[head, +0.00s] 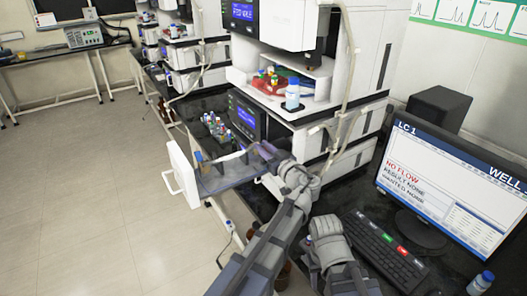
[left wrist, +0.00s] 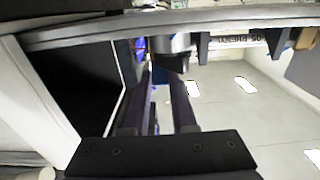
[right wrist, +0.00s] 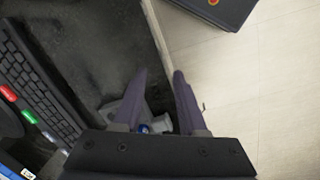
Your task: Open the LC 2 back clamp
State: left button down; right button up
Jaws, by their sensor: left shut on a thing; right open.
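My left gripper (head: 268,153) is beside the near column stack (head: 345,110), at the inner end of its pulled-out drawer. In the left wrist view, its fingers (left wrist: 162,85) are close together around a dark grey cylindrical part (left wrist: 170,58) with a bright metal band. The fingers partly hide this part, and I cannot tell whether it is the LC 2 back clamp. No LC 2 label is readable. My right gripper (head: 326,232) is low beside the keyboard. In the right wrist view, its fingers (right wrist: 158,85) are apart and empty, pointing down past the bench edge.
The drawer's white front (head: 184,172) sticks out over the floor. A rack of vials (head: 215,128) stands behind it. A keyboard (head: 385,245) and a monitor (head: 450,185) reading LC 1 and NO FLOW stand at right. A blue-capped bottle (head: 292,95) sits on the stack's shelf.

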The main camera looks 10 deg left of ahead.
dwell(0.3)
pick_arm(q)
jog(key=c, duration=0.7)
grip_release()
jog(key=shift+s, duration=0.1)
